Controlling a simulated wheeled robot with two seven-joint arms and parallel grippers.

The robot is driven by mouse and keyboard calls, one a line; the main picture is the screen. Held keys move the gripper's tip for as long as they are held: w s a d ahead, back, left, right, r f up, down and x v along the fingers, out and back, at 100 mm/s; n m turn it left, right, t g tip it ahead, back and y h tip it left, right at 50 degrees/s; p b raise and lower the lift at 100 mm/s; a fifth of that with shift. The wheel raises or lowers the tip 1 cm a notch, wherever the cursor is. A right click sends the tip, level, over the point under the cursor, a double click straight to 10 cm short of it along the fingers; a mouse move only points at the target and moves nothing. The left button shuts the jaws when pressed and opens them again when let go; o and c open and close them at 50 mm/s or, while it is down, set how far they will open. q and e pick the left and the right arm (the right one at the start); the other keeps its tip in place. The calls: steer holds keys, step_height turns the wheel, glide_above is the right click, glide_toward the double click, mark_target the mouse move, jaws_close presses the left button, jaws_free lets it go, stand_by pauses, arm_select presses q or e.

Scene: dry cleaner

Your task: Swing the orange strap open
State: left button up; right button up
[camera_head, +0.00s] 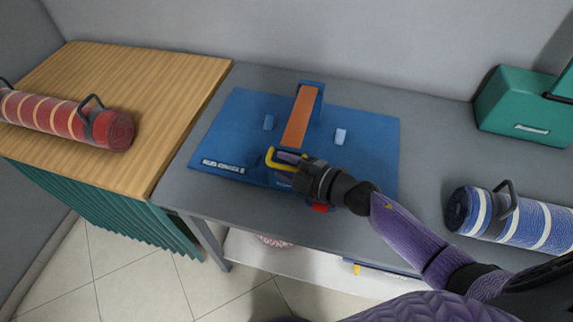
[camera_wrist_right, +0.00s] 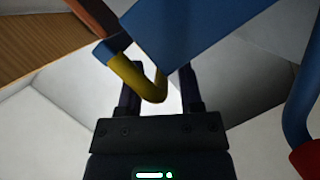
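The orange strap (camera_head: 298,120) lies along a blue board (camera_head: 225,130) on the grey table, running from a blue block at its back edge toward the front. A yellow hooked handle (camera_head: 284,165) is at its near end. My right gripper (camera_head: 296,172) is at this handle, over the board's front part. In the right wrist view, the yellow handle (camera_wrist_right: 138,80) reaches between my two fingers (camera_wrist_right: 160,90), which stand apart with a gap showing beside it. Part of the strap (camera_wrist_right: 95,15) shows at the top left. My left gripper is not in view.
A red piece (camera_head: 320,208) is by the table's front edge. A red roll (camera_head: 70,118) lies on the wooden counter. A blue roll (camera_head: 535,225) and green case (camera_head: 520,105) are at right.

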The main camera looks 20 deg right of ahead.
jaws_close()
stand_by(1.2)
